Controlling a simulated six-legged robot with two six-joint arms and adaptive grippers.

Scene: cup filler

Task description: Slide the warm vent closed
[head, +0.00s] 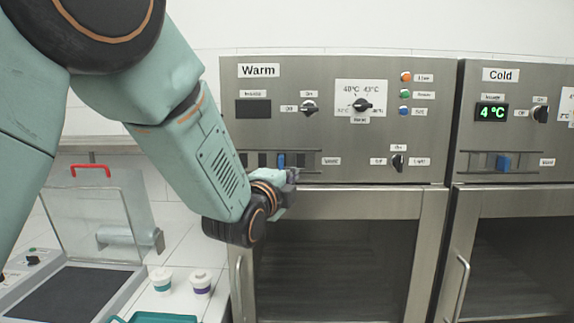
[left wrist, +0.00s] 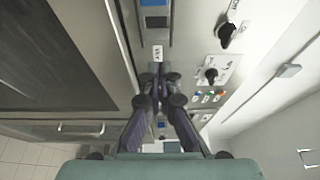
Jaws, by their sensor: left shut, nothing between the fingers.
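The warm vent (head: 262,160) is a horizontal slotted strip low on the Warm panel, with dark openings showing. My left gripper (head: 293,175) is shut and empty, just below and to the right of the slider in the head view. In the left wrist view its closed fingertips (left wrist: 157,76) are near the vent label (left wrist: 157,53), apart from the slider. Contact with the panel cannot be told. My right gripper is not in view.
The Warm panel also bears knobs (head: 362,105) and indicator lights (head: 405,93). The warm door handle (head: 240,290) sticks out below. The Cold cabinet (head: 500,130) with its own blue slider (head: 503,162) stands to the right. Two small cups (head: 201,282) stand at lower left.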

